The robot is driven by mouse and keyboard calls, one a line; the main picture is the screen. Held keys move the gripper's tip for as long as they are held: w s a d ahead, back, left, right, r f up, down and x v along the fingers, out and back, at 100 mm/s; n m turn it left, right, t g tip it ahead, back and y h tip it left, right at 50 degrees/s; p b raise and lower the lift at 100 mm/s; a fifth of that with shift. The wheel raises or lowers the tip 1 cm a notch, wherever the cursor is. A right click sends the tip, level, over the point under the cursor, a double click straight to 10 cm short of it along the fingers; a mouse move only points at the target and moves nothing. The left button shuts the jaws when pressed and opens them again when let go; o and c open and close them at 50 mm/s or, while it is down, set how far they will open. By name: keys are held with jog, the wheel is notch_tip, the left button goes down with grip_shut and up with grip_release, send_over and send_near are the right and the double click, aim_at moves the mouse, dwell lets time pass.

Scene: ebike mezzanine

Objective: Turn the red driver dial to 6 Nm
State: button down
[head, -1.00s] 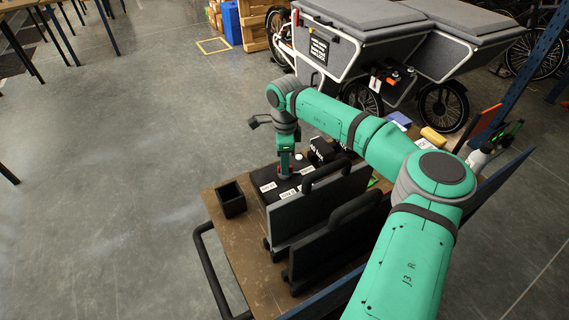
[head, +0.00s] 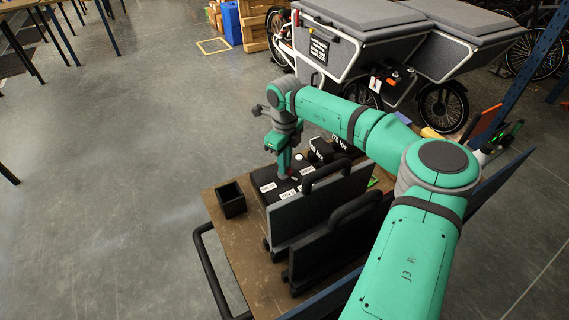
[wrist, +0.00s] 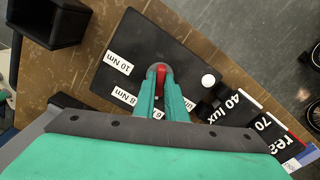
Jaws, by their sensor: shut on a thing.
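The red driver dial (wrist: 161,75) is a narrow red bar on a round grey base, set in a black plate (wrist: 150,40). My gripper (wrist: 162,88) is shut on the red bar from above, one green finger on each side. In the wrist view the bar stands nearly upright in the picture. In the head view my gripper (head: 284,172) points down at the plate, and the dial is too small to read.
An open black bin (head: 232,203) stands at the table's left end. Dark upright panels (head: 318,207) stand close in front of the plate. A white round knob (wrist: 208,81) and black boxes with white lettering (wrist: 242,105) lie right of the dial.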

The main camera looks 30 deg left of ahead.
dwell(0.4)
jog(key=c, duration=1.8)
grip_release()
jog(key=shift+r, duration=0.1)
notch_tip(320, 180, up, 11)
jog(key=shift+f, duration=0.2)
